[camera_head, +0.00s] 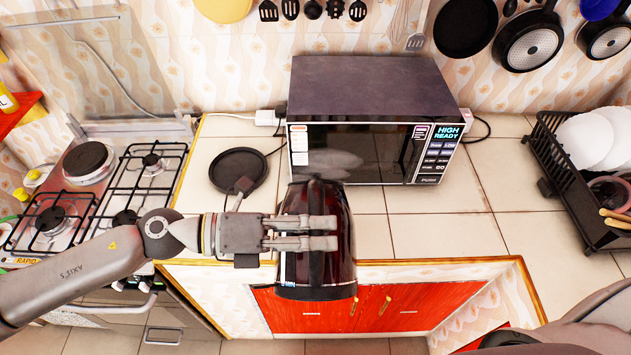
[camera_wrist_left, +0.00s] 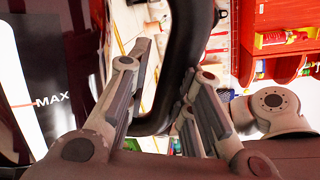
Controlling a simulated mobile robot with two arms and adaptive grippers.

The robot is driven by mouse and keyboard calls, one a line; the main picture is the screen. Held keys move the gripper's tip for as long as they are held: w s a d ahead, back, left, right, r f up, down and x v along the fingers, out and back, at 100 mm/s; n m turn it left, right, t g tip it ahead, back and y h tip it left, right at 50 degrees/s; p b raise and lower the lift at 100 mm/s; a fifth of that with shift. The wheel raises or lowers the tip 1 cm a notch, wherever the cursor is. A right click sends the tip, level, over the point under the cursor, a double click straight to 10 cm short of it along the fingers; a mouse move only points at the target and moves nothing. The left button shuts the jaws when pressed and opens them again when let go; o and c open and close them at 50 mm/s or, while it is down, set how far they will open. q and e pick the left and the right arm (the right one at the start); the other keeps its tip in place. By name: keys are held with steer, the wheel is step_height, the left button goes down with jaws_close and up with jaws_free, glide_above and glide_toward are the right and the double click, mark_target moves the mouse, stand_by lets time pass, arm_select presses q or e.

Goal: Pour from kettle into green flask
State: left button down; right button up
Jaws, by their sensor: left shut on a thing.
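The kettle (camera_head: 318,270) is dark red and black. In the head view it is in front of the microwave, at the counter's front edge, and looks roughly upright. My left gripper (camera_head: 330,233) lies across it with its fingers shut on it. In the left wrist view, the black kettle handle (camera_wrist_left: 182,50) passes between the fingers (camera_wrist_left: 160,125). The kettle body with its MAX mark (camera_wrist_left: 50,100) fills the left side. I cannot make out a green flask in either view. My right gripper is not in view.
A microwave (camera_head: 350,125) stands behind the kettle. A round black base (camera_head: 238,170) lies on the counter to the left, beside the gas stove (camera_head: 150,165). A dish rack (camera_head: 575,190) with plates stands at the right. The tiled counter (camera_head: 440,225) between is clear. Pans hang above.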

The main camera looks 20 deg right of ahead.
mark_target(316, 184)
arm_select(q)
steer(key=w+r+p, duration=0.1)
steer(key=w+r+n+p, duration=0.1)
steer(key=d+r+n+p, duration=0.1)
steer(key=r, duration=0.1)
steer(key=shift+w+g, duration=0.3)
steer(key=shift+w, duration=0.1)
steer(key=shift+n, duration=0.7)
steer(key=shift+w+d+r+p, duration=0.15)
steer(key=shift+w+r+p, duration=0.15)
steer(key=shift+w, duration=0.3)
steer(key=shift+w+d+r+p, duration=0.2)
steer(key=shift+w+r, duration=0.1)
steer(key=shift+w, duration=0.3)
steer(key=shift+w+d+r+p, duration=0.1)
steer(key=shift+w+r+p, duration=0.2)
steer(key=shift+w, duration=0.3)
steer(key=shift+w+d+r+n+g+y, duration=0.2)
steer(key=shift+w+r+n+g+y, duration=0.15)
steer(key=shift+w, duration=0.35)
steer(key=shift+w+d+r+n+p, duration=0.15)
steer(key=shift+w+r+n+p, duration=0.2)
steer(key=shift+w, duration=0.2)
